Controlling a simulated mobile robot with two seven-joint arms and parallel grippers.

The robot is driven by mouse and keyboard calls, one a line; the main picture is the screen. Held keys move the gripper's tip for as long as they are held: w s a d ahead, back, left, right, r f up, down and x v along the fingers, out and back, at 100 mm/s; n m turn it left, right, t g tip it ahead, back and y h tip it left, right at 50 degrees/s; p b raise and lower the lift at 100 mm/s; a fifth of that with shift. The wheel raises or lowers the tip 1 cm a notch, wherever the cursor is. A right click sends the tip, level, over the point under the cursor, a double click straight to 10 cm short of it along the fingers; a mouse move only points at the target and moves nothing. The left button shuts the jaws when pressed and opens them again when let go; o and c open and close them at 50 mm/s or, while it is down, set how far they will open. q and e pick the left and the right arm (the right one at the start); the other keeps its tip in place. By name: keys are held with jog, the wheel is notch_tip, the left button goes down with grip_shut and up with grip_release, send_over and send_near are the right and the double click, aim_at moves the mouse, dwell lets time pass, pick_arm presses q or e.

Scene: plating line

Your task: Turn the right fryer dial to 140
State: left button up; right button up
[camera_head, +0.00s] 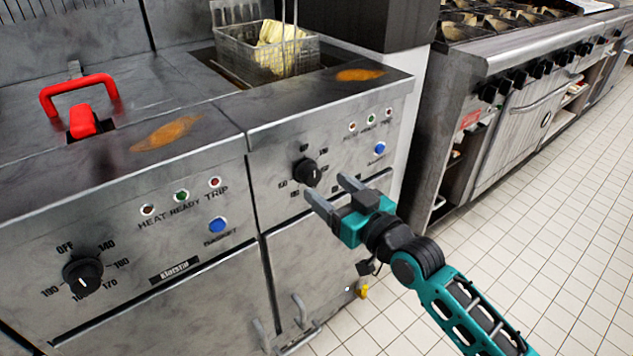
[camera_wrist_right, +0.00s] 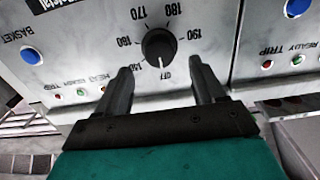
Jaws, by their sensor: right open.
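The right fryer dial (camera_head: 306,172) is a round black knob on the steel front panel of the right fryer. In the right wrist view the dial (camera_wrist_right: 158,45) appears upside down, with numbers around it, and its white pointer mark appears to be at OFF. My right gripper (camera_head: 324,188) is open, its fingers reaching toward the panel just in front of the dial and partly hiding its labels. In the wrist view the gripper (camera_wrist_right: 161,68) has its two fingertips on either side of the dial's near edge, with nothing between them. My left gripper is not in view.
The left fryer has its own dial (camera_head: 82,276) and a blue button (camera_head: 217,225). A red-handled item (camera_head: 80,100) sits on the left fryer top. A wire basket with fries (camera_head: 265,48) is in the right fryer. A stove (camera_head: 530,45) stands right; tiled floor is clear.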

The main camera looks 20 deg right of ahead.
aim_at(315, 176)
jog(key=x, duration=0.4)
jog(key=shift+w+b, duration=0.15)
jog(key=shift+b, duration=0.25)
jog(key=shift+w+a, duration=0.15)
jog(key=shift+w, duration=0.05)
jog(key=shift+c, duration=0.4)
jog(key=c, duration=1)
jog(key=shift+o, duration=0.2)
jog(key=shift+r, duration=0.1)
